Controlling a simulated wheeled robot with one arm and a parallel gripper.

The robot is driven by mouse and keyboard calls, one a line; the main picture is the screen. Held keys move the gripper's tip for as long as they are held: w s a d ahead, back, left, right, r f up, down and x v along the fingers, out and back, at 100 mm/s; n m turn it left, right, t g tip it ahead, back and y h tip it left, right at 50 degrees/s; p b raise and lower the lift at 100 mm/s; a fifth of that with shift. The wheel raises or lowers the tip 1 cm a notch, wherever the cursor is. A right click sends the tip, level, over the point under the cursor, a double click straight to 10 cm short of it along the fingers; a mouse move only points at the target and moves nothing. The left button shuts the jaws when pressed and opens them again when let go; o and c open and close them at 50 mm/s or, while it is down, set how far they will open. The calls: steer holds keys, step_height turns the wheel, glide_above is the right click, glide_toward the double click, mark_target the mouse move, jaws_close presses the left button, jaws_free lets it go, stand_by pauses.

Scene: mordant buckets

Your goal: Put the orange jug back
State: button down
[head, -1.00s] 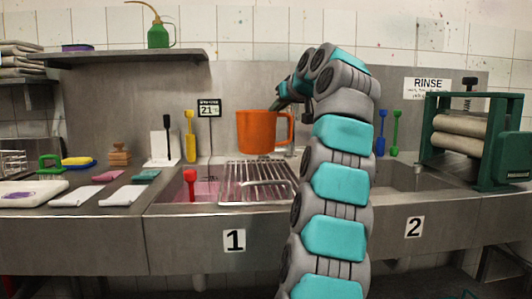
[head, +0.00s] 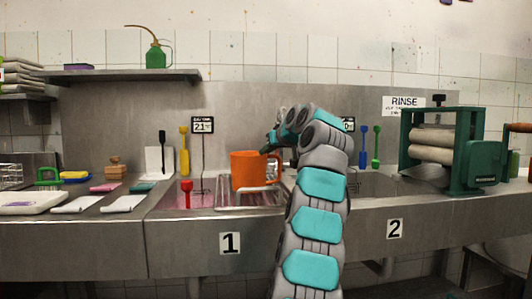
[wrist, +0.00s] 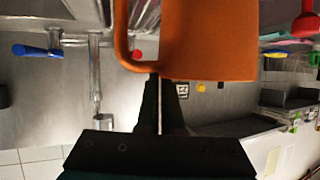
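The orange jug (head: 244,172) is upright in the head view, low over the wire rack (head: 222,200) across sink 1. Its base overlaps the rack; I cannot tell whether it touches. My gripper's fingers are by the jug's handle at its right side, partly hidden by my arm. In the wrist view, which looks upside down, the jug (wrist: 210,40) fills the upper middle. My gripper (wrist: 160,90) shows with its fingers close together at the handle (wrist: 122,35), seemingly pinching it.
A red-handled tool (head: 187,190) stands in the pink liquid left of the rack. A faucet is behind my arm. Sink 2 and a green roller wringer (head: 460,150) are to the right. White folded cloths (head: 122,203) lie left on the counter. A shelf (head: 125,78) hangs above.

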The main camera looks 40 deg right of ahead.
steer(key=c, duration=1.1)
jaws_free()
steer(key=shift+s+r, duration=0.1)
steer(key=b+v, duration=0.1)
steer(key=v, duration=1.1)
